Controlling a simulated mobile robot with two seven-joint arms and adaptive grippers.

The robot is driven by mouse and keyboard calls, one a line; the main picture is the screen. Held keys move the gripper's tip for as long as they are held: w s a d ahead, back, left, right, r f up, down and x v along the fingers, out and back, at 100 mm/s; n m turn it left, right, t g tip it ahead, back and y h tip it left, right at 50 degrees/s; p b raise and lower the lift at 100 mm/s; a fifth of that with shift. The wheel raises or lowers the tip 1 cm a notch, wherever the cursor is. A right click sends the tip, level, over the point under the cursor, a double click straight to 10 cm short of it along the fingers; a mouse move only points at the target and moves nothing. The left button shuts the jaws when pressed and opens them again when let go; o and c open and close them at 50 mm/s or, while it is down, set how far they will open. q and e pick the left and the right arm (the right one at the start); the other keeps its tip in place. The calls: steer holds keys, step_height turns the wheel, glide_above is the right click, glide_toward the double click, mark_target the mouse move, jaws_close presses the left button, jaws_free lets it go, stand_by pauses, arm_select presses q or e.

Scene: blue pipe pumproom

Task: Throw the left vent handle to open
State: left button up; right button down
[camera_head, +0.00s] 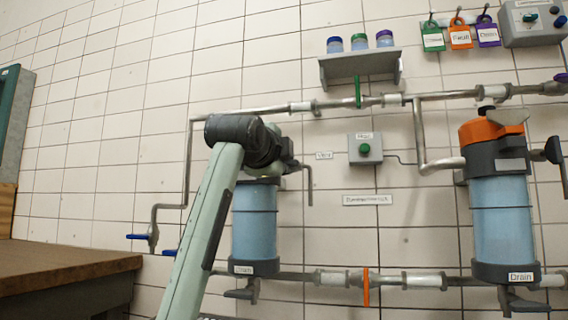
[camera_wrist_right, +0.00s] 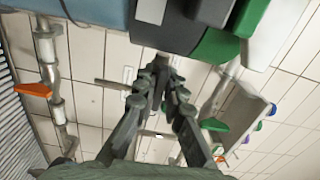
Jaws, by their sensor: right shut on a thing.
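The left filter has a blue see-through bowl (camera_head: 254,222) with a dark base marked Drain. Its head is mostly hidden behind my right arm in the head view. In the right wrist view its green and dark grey head (camera_wrist_right: 217,46) fills the top. My right gripper (camera_head: 288,165) is at the right side of that head. In the right wrist view its fingers (camera_wrist_right: 160,82) are closed together just below the head, on the left vent handle. The handle is mostly hidden between the fingers, so its angle cannot be told. My left gripper is in neither view.
A thin bent pipe (camera_head: 309,184) hangs just right of my gripper, near a Vent label (camera_head: 324,155). A shelf with jars (camera_head: 359,63) is above. The orange-topped right filter (camera_head: 503,218) stands apart. A wooden bench (camera_head: 65,268) is at lower left.

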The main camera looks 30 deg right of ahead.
steer(key=c, duration=1.6)
jaws_free()
steer(key=v, duration=1.2)
steer(key=shift+s, duration=0.1)
